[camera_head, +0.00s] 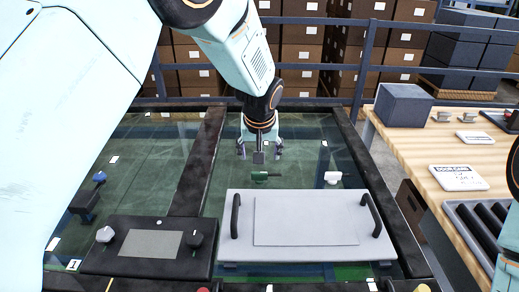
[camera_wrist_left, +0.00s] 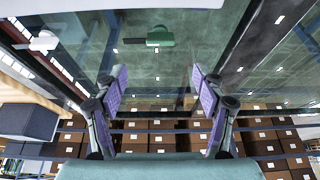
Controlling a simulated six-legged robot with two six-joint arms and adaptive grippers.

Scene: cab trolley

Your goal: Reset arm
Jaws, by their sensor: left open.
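My left gripper (camera_head: 259,150) hangs above the glass-topped trolley in the camera_head view, fingers pointing down. Its two purple-padded fingers stand apart in the left wrist view (camera_wrist_left: 160,95), with nothing between them. A green handle (camera_head: 264,176) lies just below and in front of it, apart from the fingers. The green handle also shows in the left wrist view (camera_wrist_left: 152,37). A white handle (camera_head: 332,178) sits to the right of the green one. Part of my right arm shows at the right edge, but its gripper does not.
A grey panel with two black handles (camera_head: 300,262) lies at the front of the trolley. A control box (camera_head: 150,262) with knobs and a screen is left of it. A wooden table (camera_head: 400,150) with a grey box (camera_head: 404,106) stands right. Stacked cartons (camera_head: 302,52) stand behind a rail.

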